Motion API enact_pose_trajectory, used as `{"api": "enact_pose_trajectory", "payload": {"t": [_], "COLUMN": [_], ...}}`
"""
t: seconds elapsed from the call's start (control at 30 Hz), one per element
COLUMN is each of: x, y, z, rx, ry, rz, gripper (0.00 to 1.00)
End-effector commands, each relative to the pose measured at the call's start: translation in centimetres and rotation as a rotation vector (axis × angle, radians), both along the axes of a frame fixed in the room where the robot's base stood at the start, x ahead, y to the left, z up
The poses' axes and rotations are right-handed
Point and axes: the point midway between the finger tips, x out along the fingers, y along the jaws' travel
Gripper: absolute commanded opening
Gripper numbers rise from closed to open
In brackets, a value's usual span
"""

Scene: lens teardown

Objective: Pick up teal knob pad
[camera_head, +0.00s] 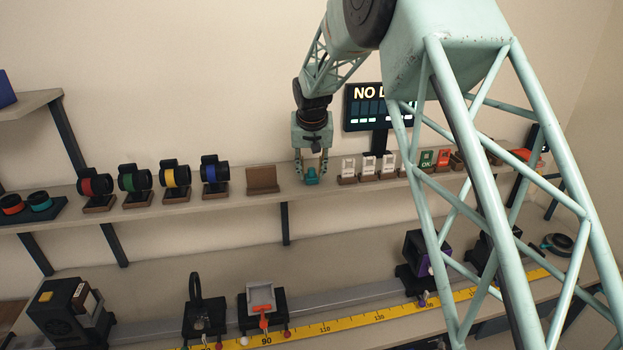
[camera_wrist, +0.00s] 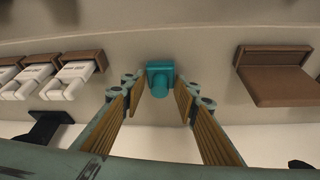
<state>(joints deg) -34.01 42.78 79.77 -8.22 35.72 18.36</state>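The teal knob pad (camera_head: 311,177) sits on the upper shelf, between an empty brown stand and a row of white cards. It also shows in the wrist view (camera_wrist: 160,78) as a square teal block with a round knob. My gripper (camera_head: 311,169) is directly above it, pointing down. In the wrist view my gripper (camera_wrist: 161,95) is open, with one finger on each side of the pad and a visible gap on both sides. Whether the fingertips reach down past the knob is hard to tell.
The brown stand (camera_head: 262,180) is left of the pad, and white cards in brown holders (camera_head: 347,168) are close on the right. Lenses on stands (camera_head: 175,180) line the shelf farther left. A dark screen (camera_head: 378,108) stands behind the cards. The yellow ruler (camera_head: 330,326) lies on the bench below.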

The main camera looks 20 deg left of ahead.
Motion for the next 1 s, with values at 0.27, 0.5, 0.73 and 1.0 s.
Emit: {"api": "enact_pose_trajectory", "payload": {"t": [0.27,0.5,0.73,1.0], "x": [0.0,0.0,0.0,0.1], "y": [0.0,0.0,0.0,0.0], "z": [0.0,0.2,1.4,3.2], "rx": [0.000,0.000,0.001,0.000], "ry": [0.000,-0.001,-0.002,-0.002], "rz": [0.000,0.000,0.000,0.001], "gripper": [0.15,0.15,0.15,0.15]}}
